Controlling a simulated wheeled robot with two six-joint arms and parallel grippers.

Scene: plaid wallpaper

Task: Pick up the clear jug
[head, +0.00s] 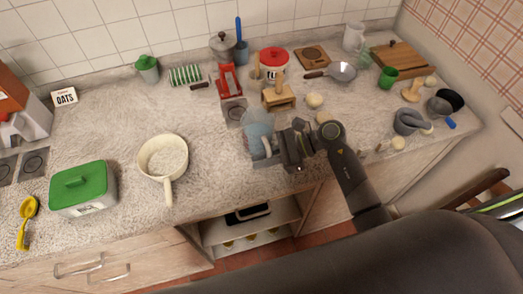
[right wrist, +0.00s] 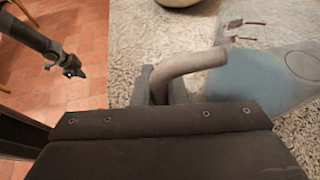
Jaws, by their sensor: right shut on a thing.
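The clear jug (head: 256,125) is see-through with a bluish lower part and stands near the front edge of the counter in the head view. My right gripper (head: 277,147) is at its right front side, shut on the jug's handle. In the right wrist view the pale curved handle (right wrist: 192,66) runs into the jaws, and the jug's body (right wrist: 285,75) lies to the right. I cannot tell whether the jug's base touches the counter. My left gripper (right wrist: 70,69) shows small in the right wrist view, over the floor; its jaws are too small to read.
A cream pan (head: 163,158) stands to the left, with a green-lidded box (head: 83,188) beyond it. Counter between pan and jug is clear.

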